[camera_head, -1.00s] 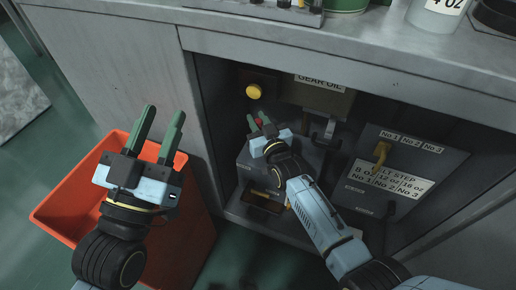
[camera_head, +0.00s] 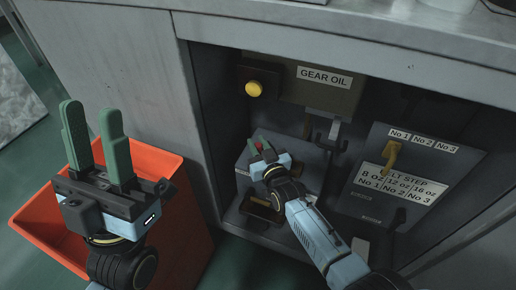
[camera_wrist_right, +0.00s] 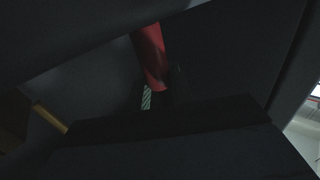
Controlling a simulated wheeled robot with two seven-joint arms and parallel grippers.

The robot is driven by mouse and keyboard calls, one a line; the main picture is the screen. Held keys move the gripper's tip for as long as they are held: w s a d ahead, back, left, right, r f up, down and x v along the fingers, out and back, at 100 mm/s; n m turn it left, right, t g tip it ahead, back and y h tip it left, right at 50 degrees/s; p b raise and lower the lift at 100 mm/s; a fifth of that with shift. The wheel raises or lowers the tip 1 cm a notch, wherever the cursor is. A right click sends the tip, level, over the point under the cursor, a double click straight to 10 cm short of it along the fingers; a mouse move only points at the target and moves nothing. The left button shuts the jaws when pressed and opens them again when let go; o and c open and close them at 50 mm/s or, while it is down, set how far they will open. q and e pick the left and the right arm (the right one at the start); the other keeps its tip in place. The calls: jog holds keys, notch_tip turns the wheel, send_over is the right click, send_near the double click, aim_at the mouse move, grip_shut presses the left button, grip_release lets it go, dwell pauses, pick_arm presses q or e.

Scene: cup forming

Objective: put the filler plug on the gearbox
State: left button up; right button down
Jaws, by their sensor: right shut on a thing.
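A small red piece, which I take to be the filler plug (camera_wrist_right: 151,55), shows in the dark right wrist view. In the head view a bit of red shows between the fingers of my right gripper (camera_head: 259,145). That gripper is shut on it, inside the cabinet bay, over the top of a grey box that looks like the gearbox (camera_head: 309,158). The gripper and wrist hide part of the box top. I cannot tell whether the plug touches it, and the opening for it is not visible. My left gripper (camera_head: 92,110) is open and empty, in front of the orange bin.
The orange bin (camera_head: 30,217) stands left of the bay. A gear oil tank (camera_head: 322,92) hangs at the back with a spout below; a yellow knob (camera_head: 254,88) is left of it. A panel with a yellow lever (camera_head: 390,155) stands at the right. The counter (camera_head: 300,25) overhangs the bay.

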jog(key=shift+f, duration=0.15)
jog(key=c, duration=1.2)
grip_release()
jog(key=shift+c, duration=0.2)
